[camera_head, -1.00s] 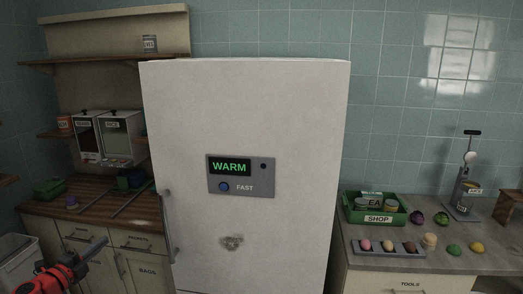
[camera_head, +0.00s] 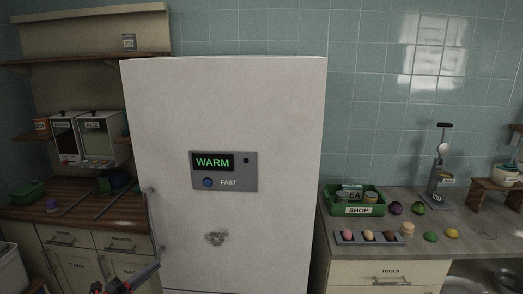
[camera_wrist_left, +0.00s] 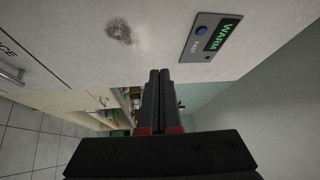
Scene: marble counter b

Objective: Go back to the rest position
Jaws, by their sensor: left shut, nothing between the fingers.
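My left gripper (camera_head: 128,284) shows at the bottom left of the head view, in front of the lower left part of the white fridge. In the left wrist view its two dark fingers (camera_wrist_left: 160,88) lie together, shut, with nothing between them. The white fridge (camera_head: 260,110) stands in the middle, its door closed. Its panel (camera_head: 238,171) reads WARM and FAST, with a blue button. The panel also shows in the left wrist view (camera_wrist_left: 209,38). My right gripper is in neither view.
A wooden counter (camera_head: 95,213) with drawers is at the left. At the right, a counter (camera_head: 480,232) holds a green SHOP crate (camera_head: 329,203), an egg tray (camera_head: 345,238), several small round items and a press (camera_head: 437,180). The fridge handle (camera_head: 152,220) sticks out at the left.

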